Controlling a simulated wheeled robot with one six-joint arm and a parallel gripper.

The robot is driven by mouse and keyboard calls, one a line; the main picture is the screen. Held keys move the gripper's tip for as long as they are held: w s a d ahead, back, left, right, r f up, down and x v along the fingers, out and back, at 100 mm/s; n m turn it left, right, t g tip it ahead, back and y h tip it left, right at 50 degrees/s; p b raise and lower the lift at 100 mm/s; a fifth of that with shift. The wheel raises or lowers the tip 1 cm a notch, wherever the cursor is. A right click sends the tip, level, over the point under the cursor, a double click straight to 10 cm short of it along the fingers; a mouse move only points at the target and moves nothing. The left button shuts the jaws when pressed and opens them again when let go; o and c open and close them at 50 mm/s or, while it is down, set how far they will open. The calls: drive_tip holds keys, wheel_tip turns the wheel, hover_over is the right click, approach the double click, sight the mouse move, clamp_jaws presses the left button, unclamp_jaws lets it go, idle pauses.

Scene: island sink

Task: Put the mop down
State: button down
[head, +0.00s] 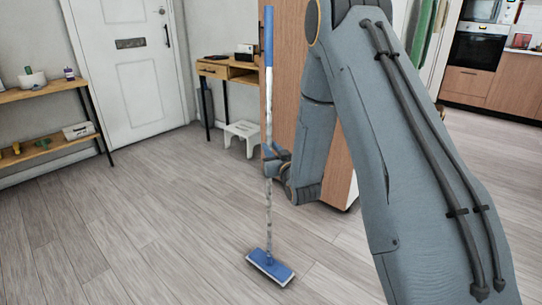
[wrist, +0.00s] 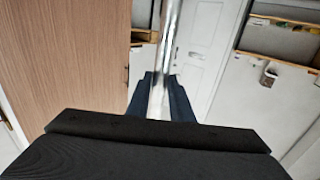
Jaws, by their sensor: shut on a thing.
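The mop (head: 268,200) stands upright in the middle of the head view, with a blue grip at the top, a metallic shaft and a flat blue head (head: 270,267) low down at or just above the wood floor; I cannot tell if it touches. My gripper (head: 270,152) is shut on the shaft around its middle. In the wrist view the shaft (wrist: 165,60) runs up between the two blue fingers (wrist: 160,98). The mop's head is out of the wrist view.
A wooden cabinet side (head: 284,80) stands close behind my arm. A small white stool (head: 242,137) and a wooden desk (head: 228,72) are at the back. A shelf (head: 45,92) stands at the left by a white door (head: 125,60). The floor (head: 130,220) at left is clear.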

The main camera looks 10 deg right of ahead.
drive_tip(key=shift+f, duration=1.1)
drive_tip(key=c, duration=1.6)
unclamp_jaws()
drive_tip(key=shift+f, duration=0.1)
drive_tip(key=shift+o, duration=0.2)
